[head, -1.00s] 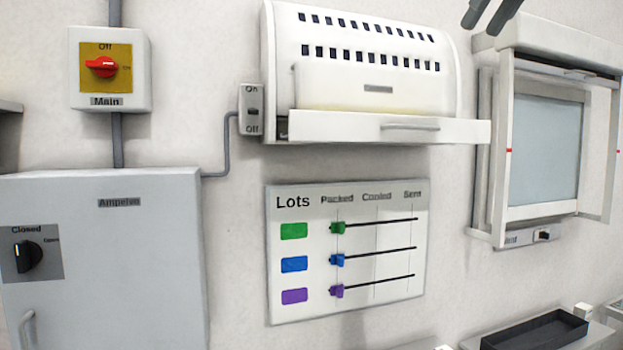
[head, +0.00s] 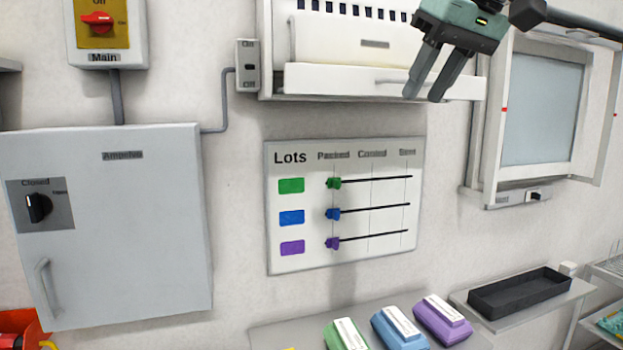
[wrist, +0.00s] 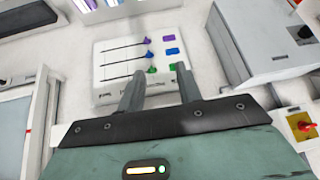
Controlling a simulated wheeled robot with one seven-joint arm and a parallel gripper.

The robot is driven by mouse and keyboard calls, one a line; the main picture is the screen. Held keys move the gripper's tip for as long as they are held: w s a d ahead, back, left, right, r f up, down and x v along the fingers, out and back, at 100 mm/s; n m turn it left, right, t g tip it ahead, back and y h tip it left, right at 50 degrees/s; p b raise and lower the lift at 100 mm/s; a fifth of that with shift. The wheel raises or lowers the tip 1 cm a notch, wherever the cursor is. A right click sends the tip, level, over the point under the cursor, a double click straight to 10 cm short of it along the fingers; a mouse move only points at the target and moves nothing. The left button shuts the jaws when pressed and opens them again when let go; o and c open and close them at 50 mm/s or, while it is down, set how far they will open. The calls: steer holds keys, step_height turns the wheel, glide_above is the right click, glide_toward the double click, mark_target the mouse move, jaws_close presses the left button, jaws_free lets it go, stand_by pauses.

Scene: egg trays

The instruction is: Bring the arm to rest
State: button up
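My gripper (head: 424,95) hangs at the upper right of the head view, in front of the white wall unit with the drawer-like front. Its two dark fingers point down and stand apart with nothing between them. In the wrist view my gripper (wrist: 159,75) shows the same gap, with the Lots board (wrist: 112,70) beyond the fingers, seen upside down. In the head view the arm reaches in from the upper right corner. Most of the arm is out of view.
The white wall unit (head: 330,80) is behind my gripper. The Lots board (head: 390,258) has its three sliders under Packed. Green (head: 338,338), blue (head: 395,330) and purple (head: 440,322) egg boxes stand on a shelf below. A black tray (head: 520,290) and a framed window unit (head: 545,110) are right.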

steer(key=s+a+f+n+g, duration=0.1)
steer(key=s+a+f, duration=0.15)
steer(key=f, duration=0.45)
steer(key=s+a+f+g+b, duration=0.1)
steer(key=s+f, duration=0.2)
steer(key=f, duration=0.5)
steer(key=s+a+f+n+g, duration=0.1)
steer(key=s+a+f, duration=0.15)
steer(key=f, duration=0.45)
steer(key=s+d+f+n+g+h+b, duration=0.1)
steer(key=s+d+f, duration=0.3)
steer(key=s+f, duration=1.1)
step_height(320, 180, down, 4)
steer(key=shift+s+d+r+g+h, duration=0.15)
steer(key=shift+s+r+g+h, duration=0.15)
steer(key=shift+g+h, duration=0.55)
